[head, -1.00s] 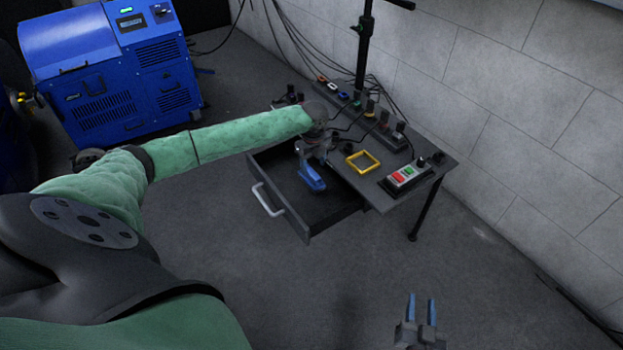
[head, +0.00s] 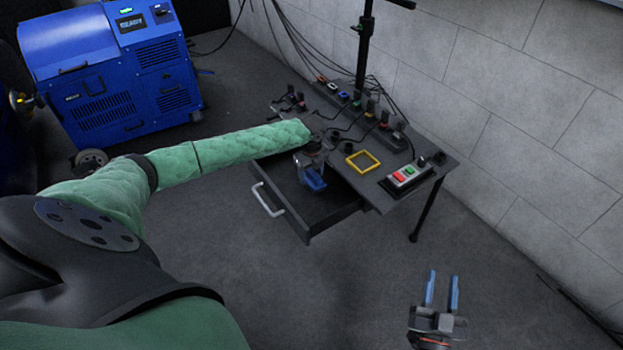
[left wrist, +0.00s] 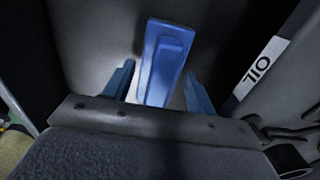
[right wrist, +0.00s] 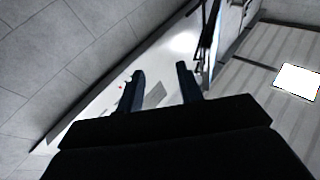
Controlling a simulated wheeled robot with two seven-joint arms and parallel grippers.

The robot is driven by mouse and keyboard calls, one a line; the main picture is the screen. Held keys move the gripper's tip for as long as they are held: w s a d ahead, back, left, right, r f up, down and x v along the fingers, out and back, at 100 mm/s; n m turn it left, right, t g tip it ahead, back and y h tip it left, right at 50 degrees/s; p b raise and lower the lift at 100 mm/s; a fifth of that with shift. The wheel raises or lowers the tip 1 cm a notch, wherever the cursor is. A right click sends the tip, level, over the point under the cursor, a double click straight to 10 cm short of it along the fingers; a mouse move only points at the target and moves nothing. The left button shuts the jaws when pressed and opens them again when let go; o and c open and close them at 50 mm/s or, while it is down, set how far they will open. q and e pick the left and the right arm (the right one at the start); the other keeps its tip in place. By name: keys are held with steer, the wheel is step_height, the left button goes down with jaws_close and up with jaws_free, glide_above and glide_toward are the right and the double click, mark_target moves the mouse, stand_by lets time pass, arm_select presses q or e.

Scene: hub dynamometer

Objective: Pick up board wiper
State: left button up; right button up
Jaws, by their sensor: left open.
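A blue block-like object, apparently the board wiper (left wrist: 162,62), lies between the two fingers of my left gripper (left wrist: 160,88) in the left wrist view. The fingers are open, one on either side of it; I cannot tell whether they touch it. In the head view my left gripper (head: 314,181) points down inside the open drawer (head: 347,210), and my wrist hides much of the drawer's inside. My right gripper (head: 441,290) is open and empty over the floor, well in front of the table; its fingers also show apart in the right wrist view (right wrist: 160,88).
The dark table (head: 440,165) carries a yellow square frame (head: 363,161), a red-and-green button box (head: 406,175) and several cabled parts. The drawer handle (head: 266,201) sticks out at the front. A blue machine (head: 110,70) stands back left. The floor in front is clear.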

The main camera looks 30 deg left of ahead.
mark_target(312, 172)
arm_select(q)
steer(key=c, duration=0.8)
steer(key=shift+r, duration=0.15)
